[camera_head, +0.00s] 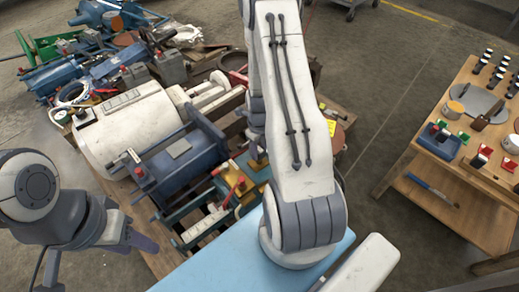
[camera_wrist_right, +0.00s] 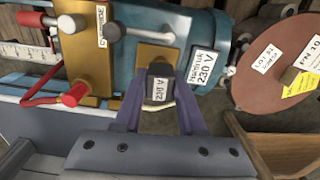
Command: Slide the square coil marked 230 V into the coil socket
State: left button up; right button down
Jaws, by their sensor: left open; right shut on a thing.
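In the right wrist view a dark square coil (camera_wrist_right: 159,71) with a white 230 V label sits between the fingers of my right gripper (camera_wrist_right: 157,95), which is shut on it. Just beyond the coil is a brass-coloured plate (camera_wrist_right: 151,54) on a blue machine (camera_wrist_right: 185,20); a white tag (camera_wrist_right: 202,66) reading PRIMARY 230 V hangs beside it. I cannot tell whether the coil touches the plate, and the socket opening is not clearly visible. My left gripper (camera_head: 136,236) is open and empty at the lower left.
A brass block (camera_wrist_right: 85,50) with a red lever stands left of the coil. A rust-brown disc (camera_wrist_right: 280,70) with tags is at the right. Machines, including a white cylinder (camera_head: 125,125), crowd the pallet. A wooden workbench (camera_head: 462,190) holding small parts stands right across clear floor.

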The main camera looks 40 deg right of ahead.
aim_at(259, 149)
jog(key=shift+f+b, duration=0.35)
jog(key=shift+f, duration=0.35)
jog(key=shift+c, duration=2)
grip_release()
notch_tip(259, 149, up, 11)
jog(key=p, duration=0.4)
jog(key=shift+f+p, duration=0.2)
jog(key=shift+p, duration=0.1)
